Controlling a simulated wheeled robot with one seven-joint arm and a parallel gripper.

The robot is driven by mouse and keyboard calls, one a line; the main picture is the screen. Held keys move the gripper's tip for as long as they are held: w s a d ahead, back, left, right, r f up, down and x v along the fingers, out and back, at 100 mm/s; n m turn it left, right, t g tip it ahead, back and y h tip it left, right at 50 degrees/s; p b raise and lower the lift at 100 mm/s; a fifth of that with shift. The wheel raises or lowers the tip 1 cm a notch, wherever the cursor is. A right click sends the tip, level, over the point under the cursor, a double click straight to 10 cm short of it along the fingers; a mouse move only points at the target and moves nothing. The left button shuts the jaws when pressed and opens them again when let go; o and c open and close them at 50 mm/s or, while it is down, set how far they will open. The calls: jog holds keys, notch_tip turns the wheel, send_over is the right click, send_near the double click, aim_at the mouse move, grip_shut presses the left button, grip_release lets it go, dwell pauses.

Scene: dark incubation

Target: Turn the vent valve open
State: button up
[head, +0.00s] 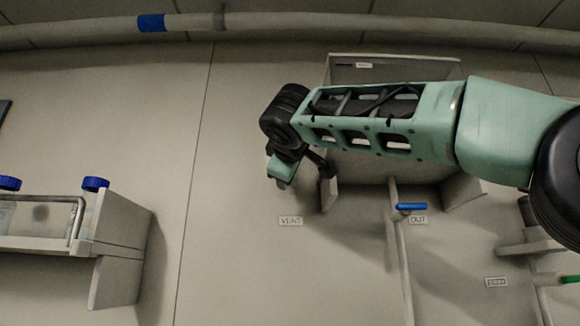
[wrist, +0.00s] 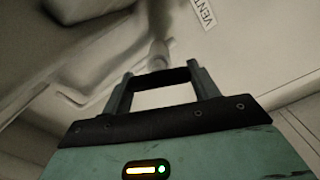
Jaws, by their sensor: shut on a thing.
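The VENT label (wrist: 204,12) shows at the top of the wrist view, and the same label plate (head: 290,220) is on the wall below my gripper in the head view. My gripper (wrist: 160,78) is shut on a dark bar, which I take as the vent valve handle (wrist: 162,77). The bar spans between the two fingertips. A pale pipe or stem (wrist: 158,54) stands right behind it. In the head view my gripper (head: 303,172) is in front of the wall, and the arm hides much there; I cannot tell the handle's angle.
A blue handle (head: 411,207) on a pale pipe is beside the OUT label (head: 418,220), right of my gripper. A green handle (head: 570,279) is at the lower right. A shelf (head: 125,238) with blue-capped bottles (head: 95,184) is at the left. Bare wall lies between.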

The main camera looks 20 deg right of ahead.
jog(key=n+p, duration=0.1)
jog(key=n, duration=0.3)
jog(key=shift+f+n, duration=0.1)
jog(key=shift+n, duration=0.3)
dwell(0.4)
jog(key=o, duration=1)
jog(key=shift+a, duration=0.1)
jog(key=b+v, duration=0.5)
jog(key=v, duration=1.2)
jog(key=shift+s, duration=0.25)
jog(key=shift+w+f, duration=0.1)
